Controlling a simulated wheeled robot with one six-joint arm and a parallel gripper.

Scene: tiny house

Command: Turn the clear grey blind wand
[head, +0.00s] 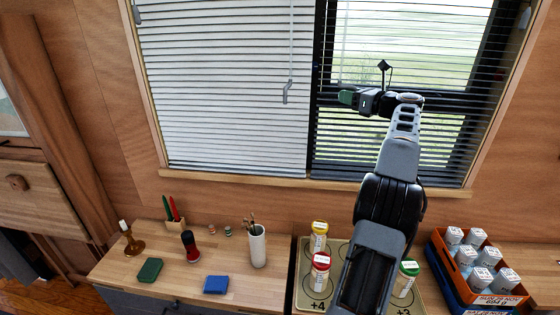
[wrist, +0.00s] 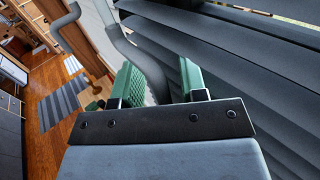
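A thin clear grey wand (head: 343,45) hangs in front of the dark blind and runs down to my gripper (head: 347,97). In the wrist view, a bent grey crank rod (wrist: 143,58) passes between the two green fingertips of my gripper (wrist: 160,80). A gap shows between the rod and the right finger, so the gripper looks open around it. Its contact with the left finger is unclear. A second grey wand with a crank end (head: 287,92) hangs before the white blind (head: 220,90), left of my gripper.
Dark blind slats (wrist: 240,60) lie close on the right of the gripper in the wrist view. Below the window, a wooden counter (head: 130,290) holds a white cup (head: 257,246), a tray with jars (head: 320,270) and a crate of bottles (head: 440,255).

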